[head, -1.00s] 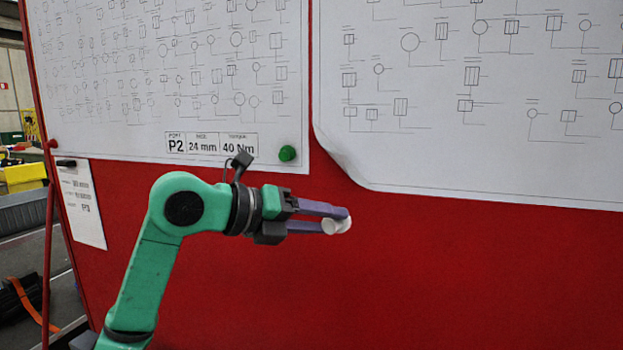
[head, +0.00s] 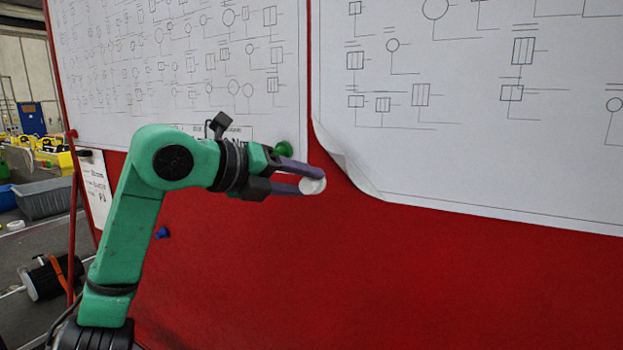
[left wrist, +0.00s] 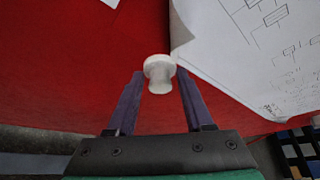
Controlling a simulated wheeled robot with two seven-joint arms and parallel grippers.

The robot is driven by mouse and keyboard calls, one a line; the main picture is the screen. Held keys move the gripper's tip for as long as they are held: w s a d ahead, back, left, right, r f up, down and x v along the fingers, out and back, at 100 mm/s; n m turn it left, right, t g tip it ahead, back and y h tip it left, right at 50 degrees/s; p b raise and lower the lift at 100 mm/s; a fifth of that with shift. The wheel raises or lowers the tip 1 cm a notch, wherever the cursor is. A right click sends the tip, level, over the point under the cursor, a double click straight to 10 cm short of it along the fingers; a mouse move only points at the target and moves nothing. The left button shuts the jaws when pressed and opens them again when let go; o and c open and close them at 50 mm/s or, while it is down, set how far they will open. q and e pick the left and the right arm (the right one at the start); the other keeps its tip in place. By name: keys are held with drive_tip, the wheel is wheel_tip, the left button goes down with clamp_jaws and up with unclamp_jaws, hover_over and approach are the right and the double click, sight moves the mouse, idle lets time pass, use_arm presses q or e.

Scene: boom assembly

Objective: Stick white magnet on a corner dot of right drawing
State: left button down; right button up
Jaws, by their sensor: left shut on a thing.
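The white magnet (head: 313,186) is held between the purple fingertips of my left gripper (head: 306,178), in front of the red board. It also shows in the left wrist view (left wrist: 159,72), with its round face away from the gripper. The right drawing (head: 470,150) is on the board to the right of the magnet. Its lower left corner (head: 350,172) curls away from the board, close to the right of the magnet. In the left wrist view the right drawing (left wrist: 255,50) is at the upper right. No corner dot can be made out. My right gripper is not in view.
The left drawing (head: 190,75) hangs at the upper left, with a green magnet (head: 284,149) at its lower right, partly behind my left gripper. A blue magnet (head: 162,233) is low on the red board (head: 420,280). A small white sheet (head: 97,188) hangs at the left.

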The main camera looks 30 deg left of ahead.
use_arm(q)
drive_tip(key=shift+w+a+r+p, duration=0.25)
drive_tip(key=shift+w+r+p, duration=0.15)
drive_tip(key=shift+p, duration=0.15)
drive_tip(key=w+p, duration=0.1)
drive_tip(key=w, duration=0.2)
drive_tip(key=w+p, duration=0.2)
drive_tip(key=w, duration=0.1)
drive_tip(key=w+p, duration=0.1)
drive_tip(key=w, duration=0.2)
drive_tip(key=shift+a+f+p, duration=0.1)
drive_tip(key=shift+f+p, duration=0.25)
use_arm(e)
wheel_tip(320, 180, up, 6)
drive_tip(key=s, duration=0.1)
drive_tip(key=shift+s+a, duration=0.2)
use_arm(q)
drive_tip(key=shift+c, duration=1)
unclamp_jaws()
drive_tip(key=shift+s, duration=0.15)
